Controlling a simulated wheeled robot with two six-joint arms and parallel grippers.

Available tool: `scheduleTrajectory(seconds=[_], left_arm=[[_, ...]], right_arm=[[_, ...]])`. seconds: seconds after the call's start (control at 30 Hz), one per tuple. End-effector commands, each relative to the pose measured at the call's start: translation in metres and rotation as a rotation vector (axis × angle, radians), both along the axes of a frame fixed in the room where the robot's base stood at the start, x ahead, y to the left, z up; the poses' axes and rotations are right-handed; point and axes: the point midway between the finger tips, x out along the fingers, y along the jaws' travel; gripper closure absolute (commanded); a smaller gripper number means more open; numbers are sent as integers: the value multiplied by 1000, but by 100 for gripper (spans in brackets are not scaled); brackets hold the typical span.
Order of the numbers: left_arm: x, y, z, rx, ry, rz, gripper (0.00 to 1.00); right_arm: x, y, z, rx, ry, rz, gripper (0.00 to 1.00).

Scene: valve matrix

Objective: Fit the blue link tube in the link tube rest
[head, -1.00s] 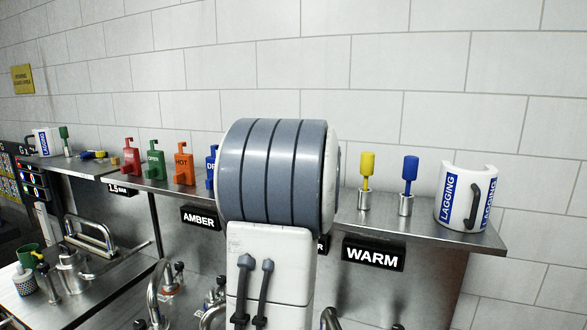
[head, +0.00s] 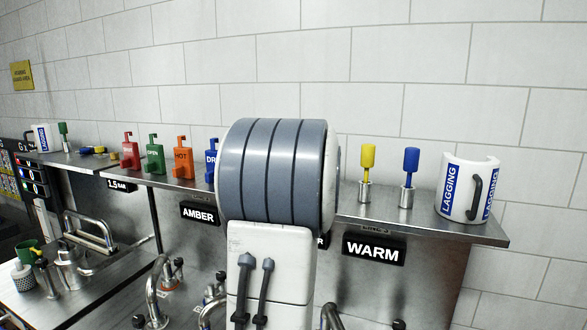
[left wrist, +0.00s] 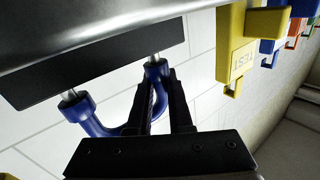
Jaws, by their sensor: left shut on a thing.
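The blue link tube (left wrist: 95,122) is a bent blue tube with short metal pins at its ends, seen in the left wrist view. My left gripper (left wrist: 166,82) is shut on it near its right-hand leg. Both pins point at a dark bar (left wrist: 120,58) just beyond the tube. The bar may be the link tube rest. The pin ends appear to meet the bar, but I cannot tell whether they are seated. The tube and my left gripper do not show in the head view. My right gripper is in neither current view.
A metal surface (left wrist: 90,18) borders the bar, and a yellow TEST tag (left wrist: 237,50) hangs at the right. A WARM sign (head: 373,250) hangs below.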

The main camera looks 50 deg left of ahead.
Motion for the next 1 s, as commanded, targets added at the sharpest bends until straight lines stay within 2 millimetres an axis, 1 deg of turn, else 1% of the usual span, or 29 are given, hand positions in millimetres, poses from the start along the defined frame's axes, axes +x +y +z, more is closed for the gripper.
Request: scheduleTrajectory(seconds=[0.53, 0.57, 0.6, 0.63, 0.93, 1.0], left_arm=[[0, 0, -15, 0, 0, 0, 100], [0, 0, -13, 0, 0, 0, 70], [0, 0, -13, 0, 0, 0, 55], [0, 0, -13, 0, 0, 0, 47], [0, 0, -13, 0, 0, 0, 47], [-1, -3, -14, 1, 0, -1, 47]], right_arm=[[0, 0, -14, 0, 0, 0, 29], [0, 0, -12, 0, 0, 0, 29], [0, 0, -12, 0, 0, 0, 29], [0, 0, -12, 0, 0, 0, 29], [0, 0, -12, 0, 0, -2, 29], [0, 0, -14, 0, 0, -5, 29]])
